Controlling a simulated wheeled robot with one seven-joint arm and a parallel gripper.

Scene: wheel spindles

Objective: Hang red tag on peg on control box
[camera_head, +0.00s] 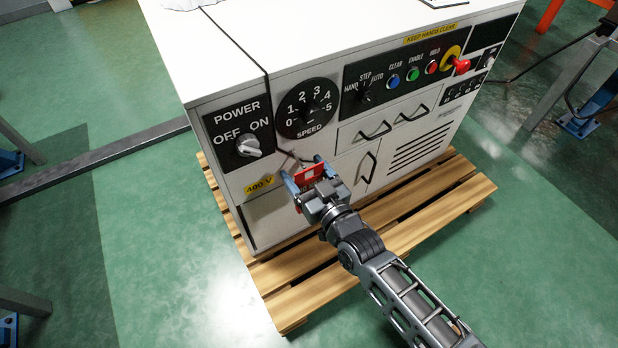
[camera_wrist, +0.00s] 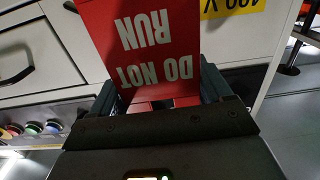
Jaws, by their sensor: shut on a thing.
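The control box (camera_head: 215,75) is a white cabinet with dials and buttons. My gripper (camera_head: 306,174) is in front of its front face, below the speed dial (camera_head: 308,108). Its blue fingers are shut on the red tag (camera_head: 309,176), which lies between them. In the wrist view the tag (camera_wrist: 140,45) reads "DO NOT RUN" upside down and stands out past the fingers. A small dark peg-like piece (camera_head: 293,156) shows on the box face just above the tag. I cannot tell whether the tag touches it. The tag's hole is not visible.
The power knob (camera_head: 249,146) and yellow 400 V label (camera_head: 259,187) are left of my gripper. A drawer and door with black handles (camera_head: 368,167) are to the right. The box stands on a wooden pallet (camera_head: 405,215). Green floor is open at the front left.

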